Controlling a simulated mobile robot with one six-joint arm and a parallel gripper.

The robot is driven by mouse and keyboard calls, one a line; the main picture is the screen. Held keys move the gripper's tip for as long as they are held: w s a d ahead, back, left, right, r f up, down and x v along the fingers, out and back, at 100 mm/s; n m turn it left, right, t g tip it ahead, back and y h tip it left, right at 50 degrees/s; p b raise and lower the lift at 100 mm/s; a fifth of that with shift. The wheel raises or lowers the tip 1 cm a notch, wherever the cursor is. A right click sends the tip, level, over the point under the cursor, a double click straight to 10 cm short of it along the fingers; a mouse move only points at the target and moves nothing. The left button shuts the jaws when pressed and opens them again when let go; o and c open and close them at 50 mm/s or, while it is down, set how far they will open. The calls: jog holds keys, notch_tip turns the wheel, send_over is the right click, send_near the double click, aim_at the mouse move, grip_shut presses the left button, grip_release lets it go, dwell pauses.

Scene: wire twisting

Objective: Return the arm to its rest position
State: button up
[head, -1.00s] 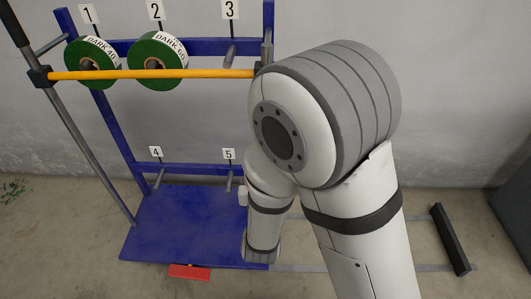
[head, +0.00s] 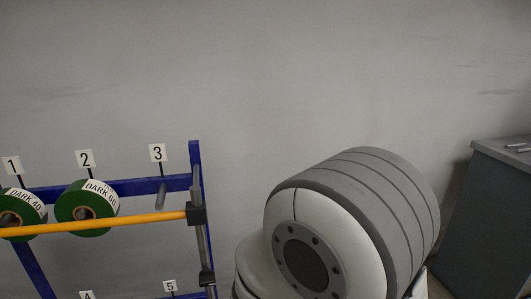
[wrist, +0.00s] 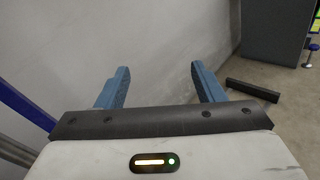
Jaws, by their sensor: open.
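My gripper (wrist: 160,87) shows in the wrist view with its two blue fingers spread apart and nothing between them. It points towards the grey wall and the floor. In the head view my arm's large grey and white joint fills the lower right, and the gripper itself is out of that view. The blue rack (head: 120,188) stands at the lower left of the head view. Two green spools hang on it, one at label 1 (head: 20,212) and one at label 2 (head: 88,208). The peg (head: 162,190) under label 3 is bare.
A yellow bar (head: 120,223) runs across the front of the rack. A grey cabinet (head: 490,215) stands at the right; it also shows in the wrist view (wrist: 275,32). A dark bar (wrist: 252,90) lies on the floor. The rack's blue post (wrist: 25,107) is close at the wrist view's left.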

jog(key=s+d+r+m+g+h+p, duration=0.1)
jog(key=s+d+r+m+g+p, duration=0.45)
jog(key=d+m, duration=0.25)
jog(key=s+d+r+m+g+h+p, duration=0.1)
jog(key=s+d+r+m+g+p, duration=0.45)
jog(key=d+m+g, duration=0.2)
jog(key=s+a+r+m+y+p, duration=0.2)
jog(key=r+m+y+p, duration=0.2)
jog(key=r+m, duration=0.2)
jog(key=s+a+r+m+y+p, duration=0.2)
jog(key=r+m+y+p, duration=0.2)
jog(key=r+m+y, duration=0.1)
jog(key=shift+s+a+r+m+t+y, duration=0.2)
jog(key=shift+r+m+t+y, duration=0.1)
jog(key=shift+r+m, duration=0.4)
jog(key=shift+r, duration=0.1)
